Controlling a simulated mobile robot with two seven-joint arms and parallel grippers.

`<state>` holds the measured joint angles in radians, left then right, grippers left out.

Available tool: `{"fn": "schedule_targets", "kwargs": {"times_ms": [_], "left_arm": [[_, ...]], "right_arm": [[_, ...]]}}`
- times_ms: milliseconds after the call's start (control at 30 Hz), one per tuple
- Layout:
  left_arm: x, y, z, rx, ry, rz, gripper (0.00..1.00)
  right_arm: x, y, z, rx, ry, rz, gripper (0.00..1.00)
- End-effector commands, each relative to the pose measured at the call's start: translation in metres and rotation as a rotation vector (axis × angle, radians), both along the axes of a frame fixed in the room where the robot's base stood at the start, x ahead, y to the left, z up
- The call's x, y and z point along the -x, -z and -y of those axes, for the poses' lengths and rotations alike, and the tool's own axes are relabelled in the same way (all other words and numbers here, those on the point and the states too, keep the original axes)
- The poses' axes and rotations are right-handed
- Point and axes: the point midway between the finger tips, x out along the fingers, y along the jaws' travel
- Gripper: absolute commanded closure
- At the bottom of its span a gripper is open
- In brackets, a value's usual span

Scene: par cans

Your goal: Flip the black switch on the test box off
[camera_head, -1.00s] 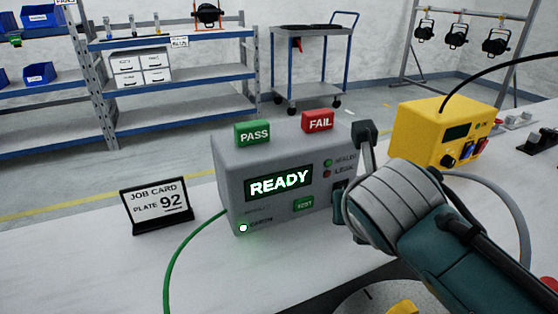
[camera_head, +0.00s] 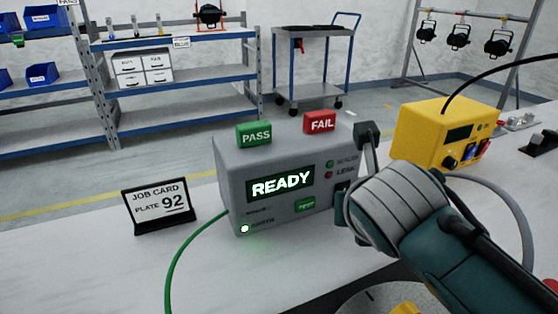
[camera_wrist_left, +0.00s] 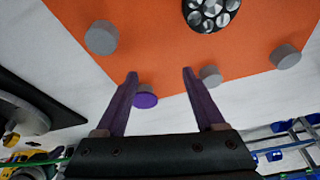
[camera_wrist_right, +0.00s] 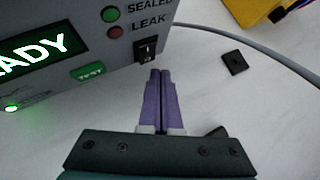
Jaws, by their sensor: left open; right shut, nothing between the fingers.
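The grey test box (camera_head: 232,175) stands on the white bench in the head view, its screen (camera_head: 280,184) lit with READY. Its black switch (camera_wrist_right: 146,50) shows in the right wrist view, at the right end of the front face below the SEALED and LEAK lamps. In the head view my right arm partly covers that end. My right gripper (camera_wrist_right: 160,73) is shut and empty, its fingertips just below the switch in the picture; I cannot tell whether they touch it. My left gripper (camera_wrist_left: 160,73) is open and empty, over an orange surface (camera_wrist_left: 160,40) with grey round knobs.
A yellow box (camera_head: 420,130) with a black cable stands right of the test box. A job card (camera_head: 160,207) stands left, and a green cable (camera_head: 177,260) runs from the test box. A small black square (camera_wrist_right: 234,62) lies on the bench right of the switch.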

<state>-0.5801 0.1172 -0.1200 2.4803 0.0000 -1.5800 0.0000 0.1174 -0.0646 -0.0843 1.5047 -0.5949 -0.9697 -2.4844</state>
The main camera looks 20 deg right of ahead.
Motion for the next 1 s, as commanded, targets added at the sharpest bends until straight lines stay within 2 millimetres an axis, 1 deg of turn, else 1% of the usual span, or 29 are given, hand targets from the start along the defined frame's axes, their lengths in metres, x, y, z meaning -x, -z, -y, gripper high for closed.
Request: {"fn": "schedule_targets", "kwargs": {"times_ms": [367,667,1000], "left_arm": [[0.0000,-0.0002,-0.0019,-0.007,0.005,0.000,0.29],[0.0001,-0.0034,-0.0017,-0.007,0.004,0.000,0.29],[0.0000,-0.0030,-0.0002,-0.001,0.001,0.000,0.29]], "right_arm": [[-0.0005,-0.0001,0.0000,0.000,0.000,0.000,1.00],[-0.0088,0.0005,-0.0006,0.000,0.000,0.001,1.00],[-0.0088,0.0011,-0.0007,0.000,0.000,0.000,1.00]]}}
